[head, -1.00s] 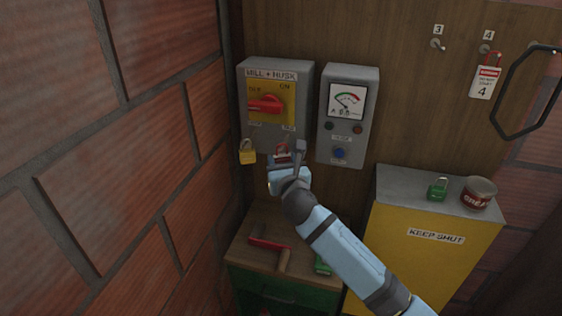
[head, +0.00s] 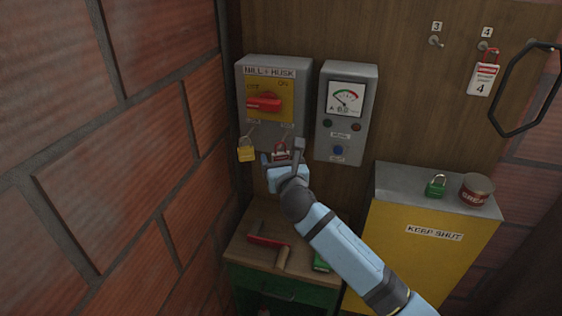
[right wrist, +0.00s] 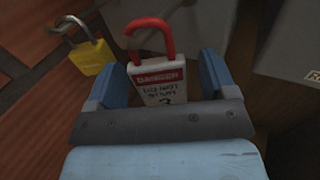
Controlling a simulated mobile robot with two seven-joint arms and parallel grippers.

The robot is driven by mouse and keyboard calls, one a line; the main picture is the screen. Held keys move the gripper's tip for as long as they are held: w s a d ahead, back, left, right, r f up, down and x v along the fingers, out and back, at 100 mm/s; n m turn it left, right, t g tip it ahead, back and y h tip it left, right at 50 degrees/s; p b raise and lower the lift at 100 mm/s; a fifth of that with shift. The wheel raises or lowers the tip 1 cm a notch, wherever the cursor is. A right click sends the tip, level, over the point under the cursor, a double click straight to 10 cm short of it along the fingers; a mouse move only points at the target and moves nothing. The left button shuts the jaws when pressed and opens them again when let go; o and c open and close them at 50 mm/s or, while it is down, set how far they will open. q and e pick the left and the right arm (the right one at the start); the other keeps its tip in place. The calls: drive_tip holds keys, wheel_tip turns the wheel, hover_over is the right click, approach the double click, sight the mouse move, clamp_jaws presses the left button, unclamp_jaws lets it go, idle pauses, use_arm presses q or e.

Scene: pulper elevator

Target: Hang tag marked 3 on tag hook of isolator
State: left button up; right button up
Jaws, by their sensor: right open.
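The isolator (head: 272,124), a grey box with a yellow plate and a red handle, is on the wooden wall in the head view. The white-and-red danger tag (right wrist: 160,82) with a red loop is at its lower edge, upright; its number is partly hidden but looks like 3. The tag also shows small in the head view (head: 281,154). My right gripper (right wrist: 161,66) is open, with one finger on each side of the tag. The tag hook itself is hard to make out, so I cannot tell how the loop sits on it. My left gripper is not in view.
A yellow padlock (head: 246,151) hangs left of the tag. The meter box (head: 347,112) is close on the right. Peg 3 (head: 436,42) is bare; tag 4 (head: 482,80) hangs beside it. A yellow cabinet (head: 415,262) and a bench (head: 243,254) stand below.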

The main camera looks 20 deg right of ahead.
drive_tip(key=s+a+b, duration=0.1)
drive_tip(key=s+b, duration=0.1)
drive_tip(key=s, duration=1.1)
drive_tip(key=s+f+m+g+y, duration=0.1)
drive_tip(key=s+f+m+g, duration=0.1)
drive_tip(key=s+f+m, duration=0.5)
drive_tip(key=s+f+m+g+y, duration=0.2)
drive_tip(key=s+f+m, duration=0.6)
drive_tip(key=f+m, duration=0.6)
drive_tip(key=s+f+m+g+y, duration=0.1)
drive_tip(key=s+f+m+g, duration=0.2)
drive_tip(key=s+f+m, duration=0.5)
wheel_tip(320, 180, down, 3)
drive_tip(key=m, duration=0.3)
drive_tip(key=shift+s+d+y, duration=0.15)
drive_tip(key=shift+s+y, duration=0.1)
drive_tip(key=shift+y, duration=0.15)
